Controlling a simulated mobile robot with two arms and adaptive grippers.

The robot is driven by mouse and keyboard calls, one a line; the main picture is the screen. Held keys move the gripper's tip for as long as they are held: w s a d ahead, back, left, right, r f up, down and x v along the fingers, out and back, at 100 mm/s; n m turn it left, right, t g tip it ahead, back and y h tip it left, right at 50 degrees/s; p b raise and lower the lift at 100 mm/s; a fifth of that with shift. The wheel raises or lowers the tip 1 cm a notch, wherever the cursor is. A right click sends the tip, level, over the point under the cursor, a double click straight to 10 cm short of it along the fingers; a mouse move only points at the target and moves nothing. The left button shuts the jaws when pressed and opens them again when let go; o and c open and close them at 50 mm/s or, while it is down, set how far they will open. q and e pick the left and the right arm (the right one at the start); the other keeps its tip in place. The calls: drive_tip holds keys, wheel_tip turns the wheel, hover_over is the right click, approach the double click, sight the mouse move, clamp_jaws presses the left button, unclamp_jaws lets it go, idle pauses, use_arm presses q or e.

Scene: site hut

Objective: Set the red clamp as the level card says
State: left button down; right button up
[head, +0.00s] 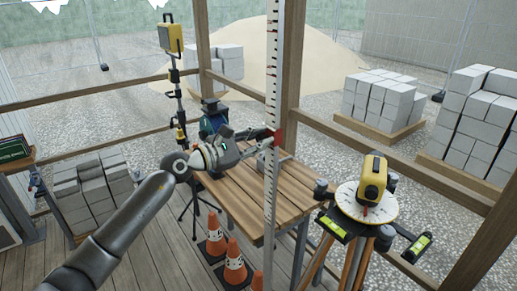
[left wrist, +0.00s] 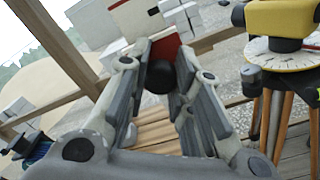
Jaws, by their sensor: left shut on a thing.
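The red clamp (head: 277,137) sits on a tall white graduated staff (head: 272,75) that stands upright in front of the wooden bench. My left gripper (head: 265,143) is at the clamp. In the left wrist view the clamp's red body (left wrist: 160,47) is just beyond the fingers, and a black knob (left wrist: 159,77) is between them, so my left gripper (left wrist: 160,85) is shut on the clamp. A dark green board (head: 13,150) at the left edge carries lettering too small to read; I cannot tell if it is the level card. My right gripper is out of view.
A yellow levelling instrument (head: 374,178) stands on a round dial (head: 367,203) on a tripod, right of the staff. The bench (head: 237,190) is behind the staff, with orange cones (head: 235,265) below its left side. Wooden posts and rails (head: 400,155) frame the hut.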

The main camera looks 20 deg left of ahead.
sight(270, 124)
use_arm(q)
wheel_tip(270, 124, up, 4)
drive_tip(key=shift+f+p, duration=0.15)
drive_tip(key=shift+p, duration=0.45)
drive_tip(key=c, duration=1.2)
unclamp_jaws()
drive_tip(key=shift+c, duration=0.2)
drive_tip(key=shift+f, duration=0.1)
drive_tip(key=v, duration=1.2)
